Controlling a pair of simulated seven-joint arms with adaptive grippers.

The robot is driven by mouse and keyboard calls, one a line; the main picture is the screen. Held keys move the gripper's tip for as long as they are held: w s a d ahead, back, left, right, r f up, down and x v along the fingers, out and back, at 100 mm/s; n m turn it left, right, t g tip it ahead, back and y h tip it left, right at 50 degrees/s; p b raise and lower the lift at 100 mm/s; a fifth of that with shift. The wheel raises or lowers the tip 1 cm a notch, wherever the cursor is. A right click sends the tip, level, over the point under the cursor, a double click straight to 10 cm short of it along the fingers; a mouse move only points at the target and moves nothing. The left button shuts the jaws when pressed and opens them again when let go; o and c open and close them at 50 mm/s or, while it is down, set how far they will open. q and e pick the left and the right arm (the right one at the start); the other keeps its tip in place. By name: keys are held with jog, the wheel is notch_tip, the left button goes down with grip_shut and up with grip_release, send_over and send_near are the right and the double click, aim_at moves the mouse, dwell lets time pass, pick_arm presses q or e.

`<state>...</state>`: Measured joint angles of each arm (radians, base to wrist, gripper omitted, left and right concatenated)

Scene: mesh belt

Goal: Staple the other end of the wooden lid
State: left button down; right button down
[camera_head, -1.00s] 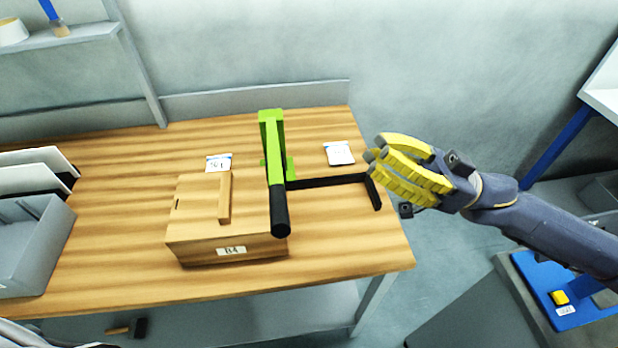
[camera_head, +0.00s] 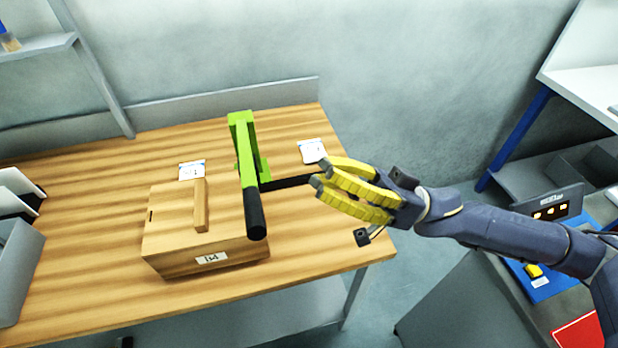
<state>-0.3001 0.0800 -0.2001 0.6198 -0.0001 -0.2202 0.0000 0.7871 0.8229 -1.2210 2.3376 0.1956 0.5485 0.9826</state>
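A light wooden box (camera_head: 212,254) with a label on its front stands on the wooden table. Its lid (camera_head: 170,215) lies on top, with a raised wooden strip (camera_head: 201,207) across it. A stapler (camera_head: 246,160) with a green body and black handle (camera_head: 255,215) stands at the box's right side, its handle over the lid's right edge. My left gripper is out of view.
A white labelled packet (camera_head: 312,151) lies behind my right gripper and another (camera_head: 192,170) behind the box. Grey bins (camera_head: 18,265) stand at the left table edge. The table front (camera_head: 110,310) is clear. A blue panel with a yellow button (camera_head: 533,271) is at the right.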

jog(key=x, duration=0.9)
jog(key=shift+s+a+f, duration=0.1)
jog(key=shift+s+f, duration=0.1)
jog(key=shift+f, duration=0.45)
jog(key=shift+s+f, duration=0.25)
jog(key=shift+f, duration=0.4)
jog(key=shift+s+f, duration=0.2)
jog(key=shift+f, duration=0.45)
jog(key=shift+f, duration=0.1)
